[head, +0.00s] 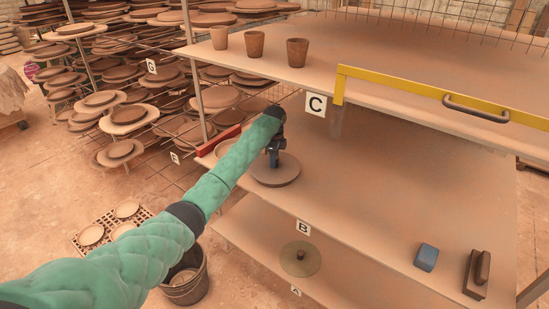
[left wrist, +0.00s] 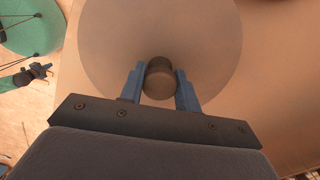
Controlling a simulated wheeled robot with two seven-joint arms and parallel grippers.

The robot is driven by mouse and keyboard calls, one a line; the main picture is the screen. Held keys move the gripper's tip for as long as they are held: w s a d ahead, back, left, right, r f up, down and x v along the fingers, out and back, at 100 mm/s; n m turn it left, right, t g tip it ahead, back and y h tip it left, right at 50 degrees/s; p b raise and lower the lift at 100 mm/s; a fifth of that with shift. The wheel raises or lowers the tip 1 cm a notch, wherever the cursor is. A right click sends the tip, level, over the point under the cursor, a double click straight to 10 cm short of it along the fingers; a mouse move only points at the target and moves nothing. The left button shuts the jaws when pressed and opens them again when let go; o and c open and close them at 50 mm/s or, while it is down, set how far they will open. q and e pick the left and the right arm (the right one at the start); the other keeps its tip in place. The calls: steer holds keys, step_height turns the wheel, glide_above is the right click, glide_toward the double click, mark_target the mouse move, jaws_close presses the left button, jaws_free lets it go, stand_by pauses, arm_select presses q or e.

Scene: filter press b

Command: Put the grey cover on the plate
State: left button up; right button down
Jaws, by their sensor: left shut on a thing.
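A round, flat, brownish-grey cover (head: 275,172) is at the middle shelf, near its left end. In the left wrist view the cover (left wrist: 105,40) fills the upper middle, with its dark knob (left wrist: 160,80) between my fingers. My left gripper (head: 274,152) points down and is shut on this knob (left wrist: 160,88). I cannot tell whether the cover touches the shelf or something under it. My right gripper (left wrist: 42,72) shows small at the left of the wrist view.
An olive disc (head: 300,259) lies on the bottom shelf. A blue block (head: 426,257) and a brown block (head: 476,274) lie right. A bucket (head: 186,280) stands on the floor.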

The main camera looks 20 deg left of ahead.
arm_select(q)
steer(key=shift+f, duration=0.25)
arm_select(e)
steer(key=shift+s+d+f, duration=0.15)
steer(key=shift+f, duration=0.1)
arm_select(q)
steer(key=shift+f, duration=0.1)
steer(key=o, duration=1.1)
arm_select(e)
steer(key=shift+d, duration=0.15)
arm_select(q)
steer(key=shift+r, duration=0.45)
step_height(320, 180, up, 10)
steer(key=b, duration=0.4)
steer(key=shift+r+b, duration=0.25)
steer(key=shift+b, duration=0.1)
steer(key=shift+r, duration=0.45)
arm_select(e)
steer(key=w+a+r, duration=0.1)
steer(key=a+r, duration=0.1)
steer(key=r, duration=0.3)
steer(key=w+a+r, duration=0.2)
steer(key=r, duration=0.3)
steer(key=shift+w+g, duration=0.25)
steer(key=shift+g, duration=0.15)
arm_select(q)
steer(key=shift+f, duration=0.1)
